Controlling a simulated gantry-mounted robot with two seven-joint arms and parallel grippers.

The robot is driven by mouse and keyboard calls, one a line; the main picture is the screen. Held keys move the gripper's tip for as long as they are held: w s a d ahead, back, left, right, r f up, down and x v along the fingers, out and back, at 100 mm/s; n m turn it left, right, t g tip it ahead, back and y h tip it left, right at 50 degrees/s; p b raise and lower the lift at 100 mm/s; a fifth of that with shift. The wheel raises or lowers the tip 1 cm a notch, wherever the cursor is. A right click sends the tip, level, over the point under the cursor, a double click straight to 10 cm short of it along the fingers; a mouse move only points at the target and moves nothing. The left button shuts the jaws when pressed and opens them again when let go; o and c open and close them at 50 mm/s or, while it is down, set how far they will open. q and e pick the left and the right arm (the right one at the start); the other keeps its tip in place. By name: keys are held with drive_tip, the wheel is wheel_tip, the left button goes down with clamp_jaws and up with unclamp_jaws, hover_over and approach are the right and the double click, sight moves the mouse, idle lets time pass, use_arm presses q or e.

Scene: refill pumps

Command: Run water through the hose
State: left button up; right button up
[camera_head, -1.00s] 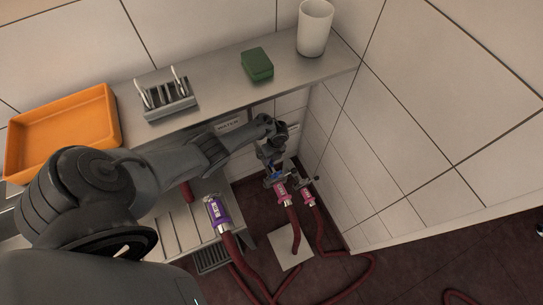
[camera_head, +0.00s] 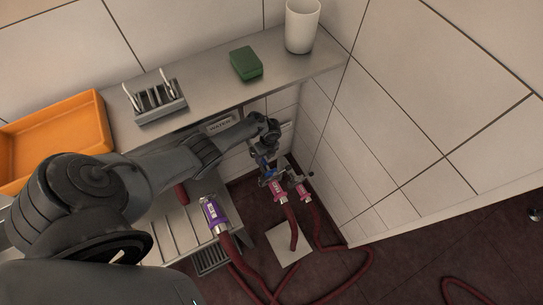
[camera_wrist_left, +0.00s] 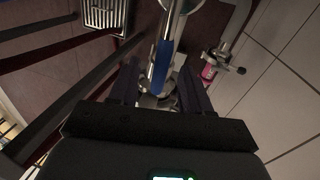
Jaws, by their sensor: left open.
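Two dark red hoses with pink couplings, a left one (camera_head: 280,194) and a right one (camera_head: 304,193), hang side by side at metal valves in the corner. A third hose end has a purple coupling (camera_head: 213,213) and lies at the slatted bench. My left gripper (camera_head: 268,167) is at the left pink-coupled valve, pointing down. In the left wrist view its open fingers (camera_wrist_left: 157,88) stand on both sides of a blue lever handle (camera_wrist_left: 163,66); I cannot tell whether they touch it. A pink coupling (camera_wrist_left: 208,71) shows to the right there. My right gripper is out of view.
A steel shelf (camera_head: 215,91) above holds an orange tray (camera_head: 105,128), a grey rack (camera_head: 160,106), a green block (camera_head: 246,64) and a white cup (camera_head: 302,27). A WATER label (camera_head: 220,125) is behind my arm. The tiled wall (camera_head: 405,130) is close on the right. Hoses loop over the floor.

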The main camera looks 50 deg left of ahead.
use_arm(q)
drive_tip(key=shift+r, duration=0.5)
drive_tip(key=r+p, duration=0.1)
drive_tip(key=r, duration=0.1)
drive_tip(key=d+r+p, duration=0.1)
drive_tip(key=shift+w+r+p, duration=0.1)
drive_tip(key=shift+r+p, duration=0.25)
drive_tip(key=w+d+r+p, duration=0.2)
drive_tip(key=d+r, duration=0.4)
drive_tip(key=d, duration=0.4)
drive_tip(key=shift+w+d+p, duration=0.2)
drive_tip(key=shift+w+p, duration=0.05)
drive_tip(key=shift+p, duration=0.15)
idle(2.1)
idle(0.7)
idle(0.7)
